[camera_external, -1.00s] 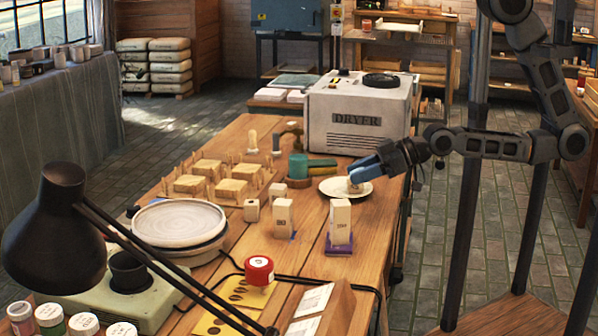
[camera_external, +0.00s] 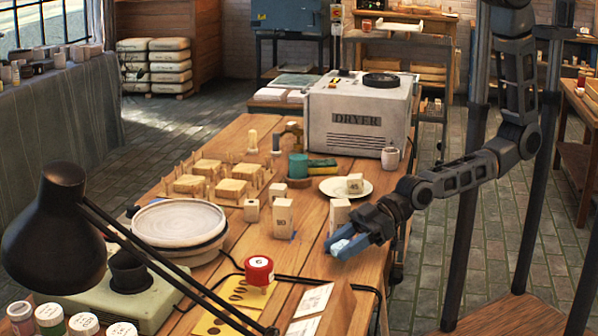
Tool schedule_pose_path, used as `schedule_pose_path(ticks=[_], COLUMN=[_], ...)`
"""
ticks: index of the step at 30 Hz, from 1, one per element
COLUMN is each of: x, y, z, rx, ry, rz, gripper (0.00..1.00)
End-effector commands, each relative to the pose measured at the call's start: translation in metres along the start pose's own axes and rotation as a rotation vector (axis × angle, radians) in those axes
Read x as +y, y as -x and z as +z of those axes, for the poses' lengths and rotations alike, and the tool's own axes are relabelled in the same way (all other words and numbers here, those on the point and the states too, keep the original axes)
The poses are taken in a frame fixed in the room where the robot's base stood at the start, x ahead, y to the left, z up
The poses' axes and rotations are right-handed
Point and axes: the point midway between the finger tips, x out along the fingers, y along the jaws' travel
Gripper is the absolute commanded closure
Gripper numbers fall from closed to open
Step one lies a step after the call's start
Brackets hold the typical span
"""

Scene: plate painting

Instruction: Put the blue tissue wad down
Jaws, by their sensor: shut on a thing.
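My gripper (camera_external: 345,248), with blue fingers, is low over the right side of the wooden table, in front of a tall white block (camera_external: 339,212). It is shut on a small pale blue wad (camera_external: 340,246), which shows between the fingertips. The fingers hide part of the wad, and I cannot tell whether it touches the table. The gripper also covers the lower part of the tall block and the purple base under it.
A white plate (camera_external: 328,189) behind holds a small numbered block (camera_external: 355,183). A numbered block (camera_external: 282,218) stands left of my gripper. A cup (camera_external: 390,158) stands by the dryer (camera_external: 358,115).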

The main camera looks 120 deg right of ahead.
Motion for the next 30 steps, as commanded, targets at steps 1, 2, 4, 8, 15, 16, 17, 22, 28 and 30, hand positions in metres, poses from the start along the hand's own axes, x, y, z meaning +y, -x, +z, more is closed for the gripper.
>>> schedule_pose_path(ticks=[1, 2, 4, 8, 15, 16, 17, 22, 28, 30], x=[0.000, 0.000, 0.002, 0.009, 0.027, 0.029, 0.031, 0.037, 0.045, 0.047], y=[-0.002, -0.003, -0.005, -0.008, -0.009, -0.008, -0.008, -0.005, 0.000, 0.002], z=[0.000, -0.001, -0.006, -0.034, -0.106, -0.114, -0.119, -0.149, -0.179, -0.188], rx=[0.001, 0.001, 0.004, 0.007, 0.007, 0.008, 0.006, 0.005, 0.005, 0.005], ry=[0.002, 0.003, 0.003, -0.002, -0.011, -0.012, -0.012, -0.015, -0.018, -0.020], rz=[-0.004, -0.005, -0.004, 0.007, 0.030, 0.032, 0.034, 0.041, 0.049, 0.051], gripper=[0.89, 0.89, 0.89, 0.89, 0.89, 0.89, 0.89, 0.89, 0.89, 0.89])
